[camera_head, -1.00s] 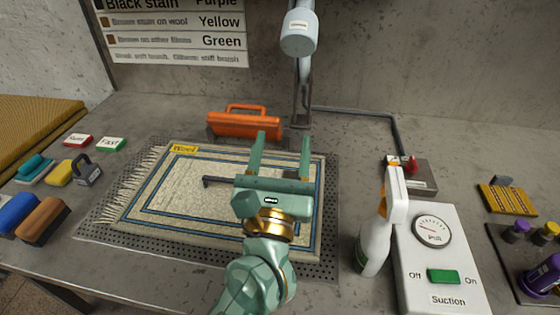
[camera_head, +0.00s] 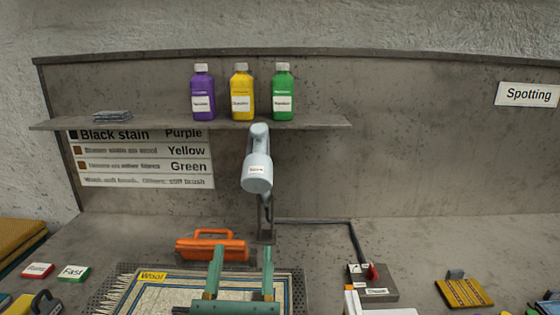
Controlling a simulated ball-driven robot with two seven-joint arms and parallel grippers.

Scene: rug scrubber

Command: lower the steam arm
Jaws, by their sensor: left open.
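The steam arm (camera_head: 257,168) is a pale grey-blue arm with a rounded, labelled head. It is raised in front of the back panel, on a dark upright stand (camera_head: 265,232) behind the rug. My left gripper (camera_head: 242,252) is at the bottom centre, over the rug (camera_head: 150,292). Its two green fingers are apart and empty, pointing toward the back, below and in front of the steam arm. It does not touch the steam arm. The lower part of my left arm is cut off by the picture edge. My right gripper is not in view.
An orange handled tool (camera_head: 211,249) lies just left of the stand. A control box with a red lever (camera_head: 372,280) stands right, joined by a dark pipe. A shelf (camera_head: 150,124) with purple, yellow and green bottles is above. The bench's back right is mostly clear.

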